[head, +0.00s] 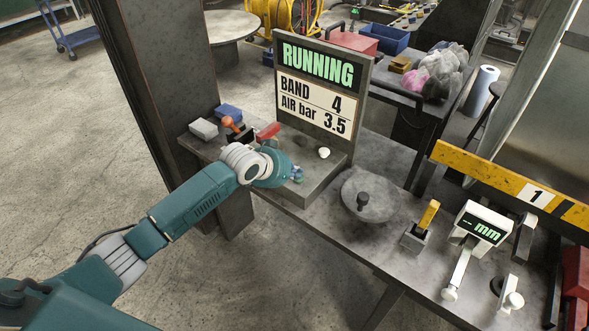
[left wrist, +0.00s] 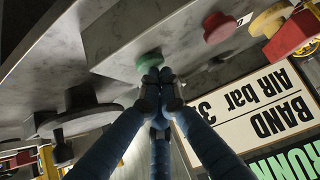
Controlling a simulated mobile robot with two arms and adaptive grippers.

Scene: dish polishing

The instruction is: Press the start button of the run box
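The run box is a grey stand with a sign (head: 318,88) that reads RUNNING, BAND 4, AIR bar 3.5, above a low grey base (head: 318,178). In the left wrist view, which is upside down, a green button (left wrist: 149,61) and a red button (left wrist: 219,27) sit on the base. My left gripper (head: 297,174) is over the base, its blue fingers drawn together and empty. In the left wrist view its fingertips (left wrist: 159,76) are right at the green button and overlap its edge; I cannot tell whether they press it. My right gripper is out of view.
A white knob (head: 324,153) is on the base near the sign. A round grey disc with a dark knob (head: 362,201), a yellow-handled tool (head: 428,214) and a gauge reading "-- mm" (head: 482,224) stand to the right. A dark pillar (head: 165,75) rises at the left.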

